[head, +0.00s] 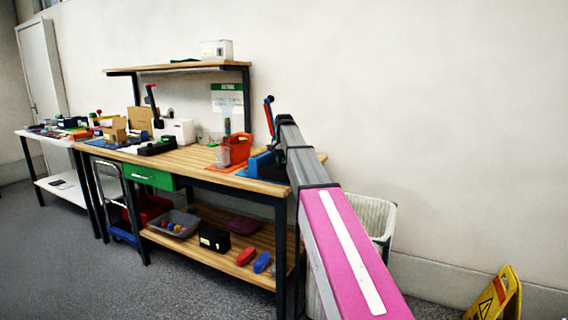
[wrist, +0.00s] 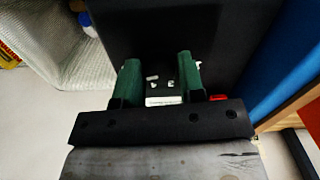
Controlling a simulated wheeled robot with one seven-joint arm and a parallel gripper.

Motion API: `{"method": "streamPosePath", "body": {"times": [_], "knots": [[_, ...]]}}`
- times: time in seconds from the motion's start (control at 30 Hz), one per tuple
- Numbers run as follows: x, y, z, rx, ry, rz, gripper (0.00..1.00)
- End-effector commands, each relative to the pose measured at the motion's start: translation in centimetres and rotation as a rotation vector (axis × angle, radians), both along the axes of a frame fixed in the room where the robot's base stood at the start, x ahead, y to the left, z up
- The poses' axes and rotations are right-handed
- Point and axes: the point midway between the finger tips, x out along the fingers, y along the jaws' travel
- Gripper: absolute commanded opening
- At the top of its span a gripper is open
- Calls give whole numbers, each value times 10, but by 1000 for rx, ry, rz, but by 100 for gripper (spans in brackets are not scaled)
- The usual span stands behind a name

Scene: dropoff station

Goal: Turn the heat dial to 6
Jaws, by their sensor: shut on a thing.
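In the wrist view my gripper (wrist: 158,62) has its two green fingers on either side of a small dark part on a black panel (wrist: 225,30). This part appears to be the heat dial; its outline is hard to make out against the panel. Small white marks (wrist: 153,78) and a white label strip (wrist: 163,101) show between the fingers. I cannot read any number or tell where the dial points. In the head view my arm reaches to the right end of the workbench and hides the gripper and dial.
A blue surface (wrist: 290,65) is close on the right in the wrist view. A white basket (head: 378,215) stands beside the bench; a yellow floor sign (head: 495,297) is farther right.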

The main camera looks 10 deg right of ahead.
Motion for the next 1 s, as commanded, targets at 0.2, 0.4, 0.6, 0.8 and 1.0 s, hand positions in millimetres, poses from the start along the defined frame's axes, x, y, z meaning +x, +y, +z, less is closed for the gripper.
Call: {"method": "streamPosePath", "body": {"times": [0.2,0.4,0.6,0.8,1.0], "knots": [[0,0,0,0,0,0,39],[0,0,0,0,0,1,61],[0,0,2,0,0,1,61],[1,0,25,0,-1,1,61],[2,0,64,0,-2,1,61]]}}
